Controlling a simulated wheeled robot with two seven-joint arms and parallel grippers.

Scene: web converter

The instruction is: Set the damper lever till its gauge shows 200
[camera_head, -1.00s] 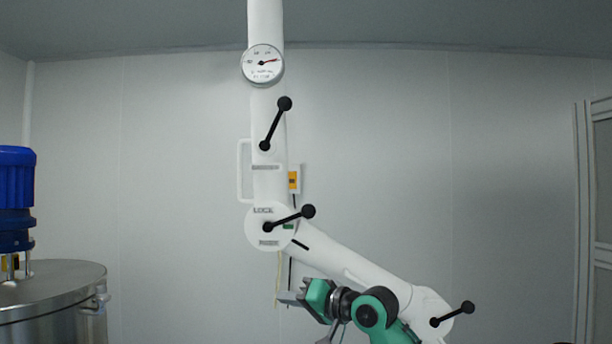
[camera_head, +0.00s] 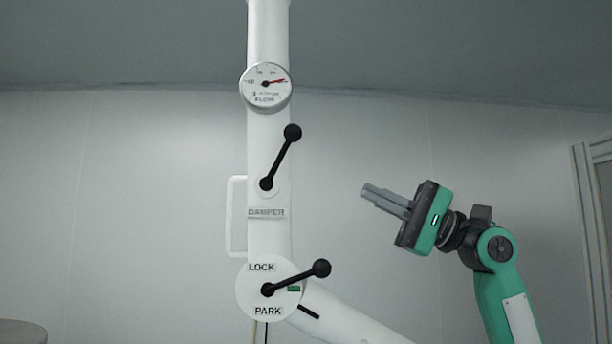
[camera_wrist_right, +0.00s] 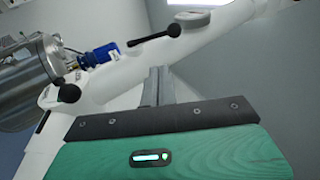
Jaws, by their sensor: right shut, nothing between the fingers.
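The damper lever (camera_head: 280,159) is a black bar with a ball knob, on the white vertical pipe above the DAMPER label (camera_head: 266,212). It tilts up and to the right. My left gripper is not in view.
Below is a second black lever (camera_head: 298,278) on a round LOCK/PARK plate (camera_head: 252,300). A white handle (camera_head: 236,216) stands on the pipe's left side. A white arm pipe (camera_head: 350,318) slopes down right. Free space lies between my right gripper and the pipe.

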